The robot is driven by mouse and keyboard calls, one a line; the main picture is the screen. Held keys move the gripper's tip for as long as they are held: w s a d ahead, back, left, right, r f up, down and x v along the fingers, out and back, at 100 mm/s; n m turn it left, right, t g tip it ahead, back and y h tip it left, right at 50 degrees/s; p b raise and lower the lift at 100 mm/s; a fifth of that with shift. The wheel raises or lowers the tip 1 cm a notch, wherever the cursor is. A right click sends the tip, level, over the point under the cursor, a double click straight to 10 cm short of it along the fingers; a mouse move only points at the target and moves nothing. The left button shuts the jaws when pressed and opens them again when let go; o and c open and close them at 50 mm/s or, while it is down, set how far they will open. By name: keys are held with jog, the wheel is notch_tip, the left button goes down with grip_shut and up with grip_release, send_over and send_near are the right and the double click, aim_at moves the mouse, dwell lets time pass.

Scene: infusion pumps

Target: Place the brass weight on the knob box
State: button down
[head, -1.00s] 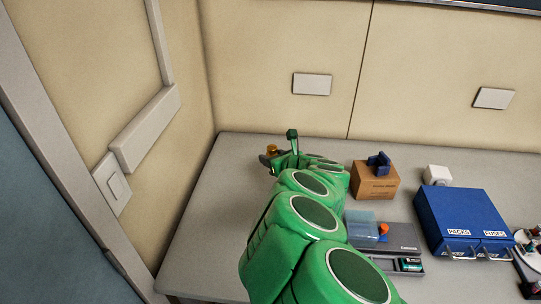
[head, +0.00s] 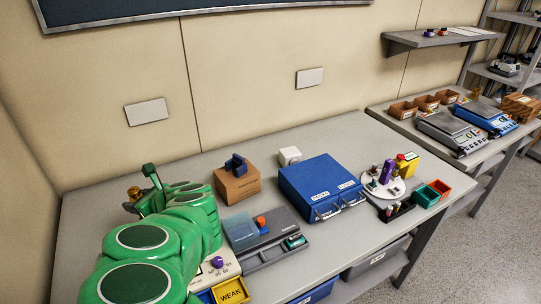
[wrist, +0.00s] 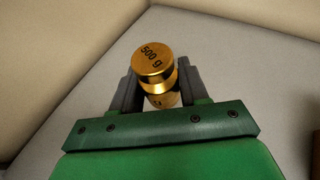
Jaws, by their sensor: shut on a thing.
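The brass weight (wrist: 154,62), marked 500 g, is upright between the two grey fingers of my gripper (wrist: 159,82) in the wrist view. The fingers are shut on it. In the head view, my gripper (head: 131,203) is over the left back part of the table, with the golden weight (head: 134,191) small at its tip. A pale box with a purple knob (head: 217,263), which looks like the knob box, stands at the front, right of my green arm. My arm hides part of its left side.
A cardboard box (head: 238,187) with a blue piece on top stands right of my arm. Beyond are a grey tray unit (head: 263,256), a blue case (head: 318,181) and a white turntable (head: 397,190). A yellow WEAK bin (head: 231,291) is at the front edge.

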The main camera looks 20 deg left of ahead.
jog(key=w+d+r+m+t+h, duration=0.2)
jog(key=w+d+r+m+t, duration=0.15)
jog(key=w+d, duration=0.85)
jog(key=w+d+r+m+t+h, duration=0.25)
jog(key=w+d+m+t, duration=0.25)
jog(key=w+d, duration=0.7)
jog(key=w+d+r+m+t+h, duration=0.1)
jog(key=w+d+m+h, duration=0.25)
jog(key=d, duration=0.75)
jog(key=w+d+m+t+h, duration=0.1)
jog(key=w+d+m+h, duration=0.3)
jog(key=d, duration=0.7)
jog(key=w+d+r+m+t+h, duration=0.15)
jog(key=w+d+h, duration=0.3)
jog(key=d, duration=0.55)
jog(key=s+a+f+m, duration=0.1)
jog(key=s+a+f, duration=0.1)
jog(key=a, duration=1.8)
send_over(291, 153)
jog(key=shift+y, duration=0.35)
jog(key=shift+w+f, duration=0.1)
jog(key=shift+f, duration=4.75)
jog(key=shift+f, duration=0.1)
